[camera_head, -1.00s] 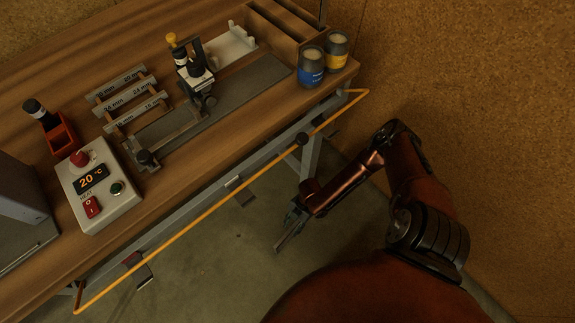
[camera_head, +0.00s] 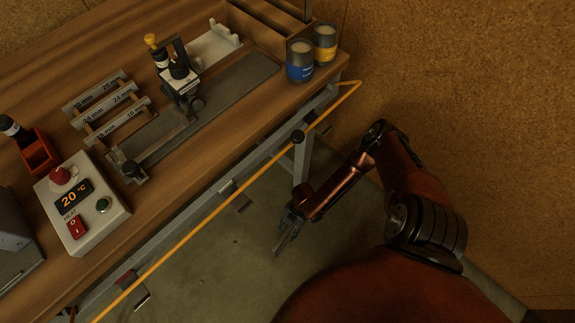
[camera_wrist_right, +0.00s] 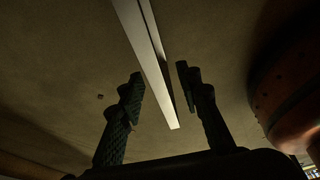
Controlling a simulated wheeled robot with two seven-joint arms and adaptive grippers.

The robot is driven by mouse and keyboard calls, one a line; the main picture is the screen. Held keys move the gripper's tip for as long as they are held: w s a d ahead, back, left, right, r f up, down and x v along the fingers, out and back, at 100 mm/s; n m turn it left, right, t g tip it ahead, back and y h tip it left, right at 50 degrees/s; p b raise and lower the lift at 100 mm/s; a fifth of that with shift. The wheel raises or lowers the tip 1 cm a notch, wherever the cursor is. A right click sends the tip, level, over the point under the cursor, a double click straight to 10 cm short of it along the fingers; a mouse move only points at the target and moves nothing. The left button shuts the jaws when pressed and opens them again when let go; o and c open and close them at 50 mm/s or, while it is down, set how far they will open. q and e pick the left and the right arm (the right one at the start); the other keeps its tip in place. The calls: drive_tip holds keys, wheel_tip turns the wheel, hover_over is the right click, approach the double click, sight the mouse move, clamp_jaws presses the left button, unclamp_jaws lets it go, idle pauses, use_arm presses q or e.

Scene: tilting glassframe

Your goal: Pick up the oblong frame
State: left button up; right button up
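The oblong frame appears as a thin orange outline (camera_head: 220,207) slanting along the front edge of the workbench. Its upper right end turns a corner near the bench's right end, and its lower left end leaves the picture. A dark round knob overlaps its line. My right gripper (camera_head: 284,240) hangs below and to the right of the frame, above the floor and apart from it. In the right wrist view, its two fingers (camera_wrist_right: 160,75) are spread, with nothing held. A pale bar shows between them there; its distance is unclear. My left gripper is out of view.
The workbench (camera_head: 170,206) holds a control box (camera_head: 82,198) reading 20 °C, a slotted rack (camera_head: 108,105), a clamp fixture (camera_head: 178,75), and blue (camera_head: 300,62) and yellow (camera_head: 325,45) tins. A cork-coloured wall stands at right. Open floor lies below the bench front.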

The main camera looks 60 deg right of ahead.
drive_tip(key=shift+c, duration=0.5)
clamp_jaws()
